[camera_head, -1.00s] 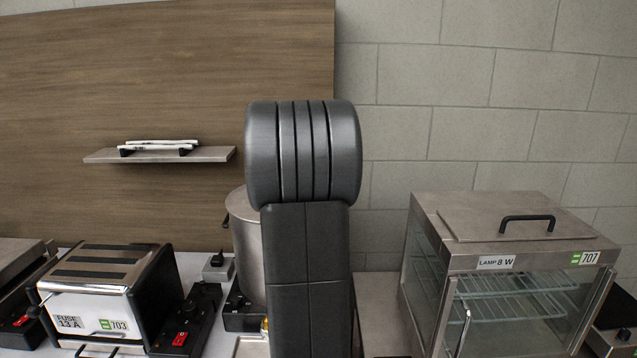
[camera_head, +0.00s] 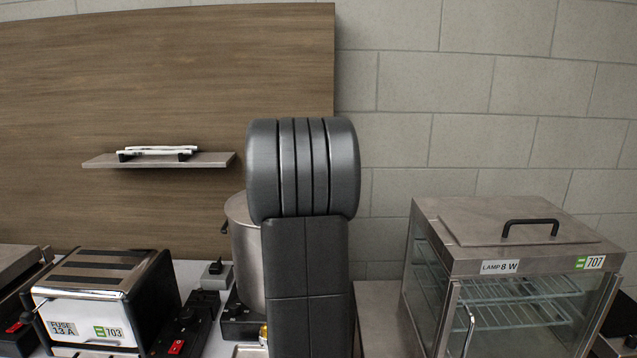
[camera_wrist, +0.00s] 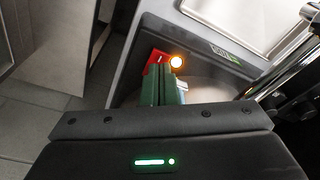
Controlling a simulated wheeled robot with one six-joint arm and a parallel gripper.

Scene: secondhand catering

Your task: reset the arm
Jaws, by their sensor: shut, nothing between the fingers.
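My gripper (camera_wrist: 163,80) shows in the wrist view, its two green fingers shut together with nothing held between them. Just beyond the fingertips are a red part (camera_wrist: 152,63) and a glowing orange lamp (camera_wrist: 176,62) on a grey appliance surface; I cannot tell whether the fingers touch them. In the head view my arm stands upright in the middle and hides part of the counter and the steel pot behind it. The gripper itself is not visible there.
A toaster (camera_head: 93,305) with a red-switched black box stands left. A steel pot (camera_head: 247,250) is behind my arm. A glass-sided warming cabinet (camera_head: 525,262) stands right. A small wall shelf (camera_head: 160,160) holds white items. The wall above the counter at right is clear.

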